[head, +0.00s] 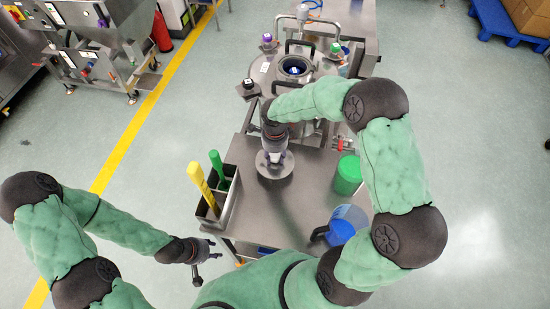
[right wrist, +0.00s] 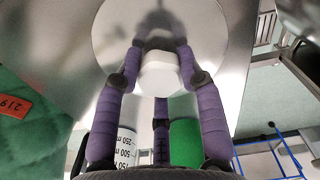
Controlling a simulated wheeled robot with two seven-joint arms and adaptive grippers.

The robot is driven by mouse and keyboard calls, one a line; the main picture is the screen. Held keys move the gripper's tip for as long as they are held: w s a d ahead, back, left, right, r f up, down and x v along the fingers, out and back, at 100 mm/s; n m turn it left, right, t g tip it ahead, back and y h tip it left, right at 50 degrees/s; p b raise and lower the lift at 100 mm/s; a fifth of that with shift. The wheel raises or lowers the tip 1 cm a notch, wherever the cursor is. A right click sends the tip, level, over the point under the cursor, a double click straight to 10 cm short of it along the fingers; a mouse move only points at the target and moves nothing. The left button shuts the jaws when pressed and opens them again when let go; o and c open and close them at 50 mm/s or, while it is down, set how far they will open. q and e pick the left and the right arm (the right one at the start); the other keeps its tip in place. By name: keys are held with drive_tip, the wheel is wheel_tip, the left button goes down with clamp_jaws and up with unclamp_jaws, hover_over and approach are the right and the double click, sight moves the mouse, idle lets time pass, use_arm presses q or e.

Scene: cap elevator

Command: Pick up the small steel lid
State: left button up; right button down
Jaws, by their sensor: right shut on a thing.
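The small steel lid (head: 272,173) is a round, shiny disc at the steel table's middle, under my right gripper (head: 274,154). In the right wrist view the lid (right wrist: 205,25) fills the upper middle, with a pale knob (right wrist: 160,72) facing the camera. The purple fingers of my right gripper (right wrist: 160,68) are closed around the knob from both sides. Whether the lid touches the table or is slightly above it, I cannot tell. My left gripper (head: 207,268) is empty, its fingers spread, low at the left beside the table.
A steel vessel (head: 293,67) stands behind the lid. A two-part holder (head: 212,212) with yellow and green handled tools is at the left. A green container (head: 347,176) and a blue jug (head: 345,225) stand at the right. The table's front middle (head: 270,215) is clear.

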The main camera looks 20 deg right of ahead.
drive_tip(key=s+r, duration=0.1)
drive_tip(key=s+a+r, duration=0.1)
drive_tip(key=r, duration=0.1)
drive_tip(key=s+a+r, duration=0.1)
drive_tip(key=r, duration=0.1)
drive_tip(key=shift+s+a+r+p, duration=0.15)
drive_tip(key=shift+s+p, duration=0.15)
drive_tip(key=shift+s, duration=0.1)
drive_tip(key=s+a+r, duration=0.4)
drive_tip(key=s, duration=0.4)
drive_tip(key=shift+a, duration=0.25)
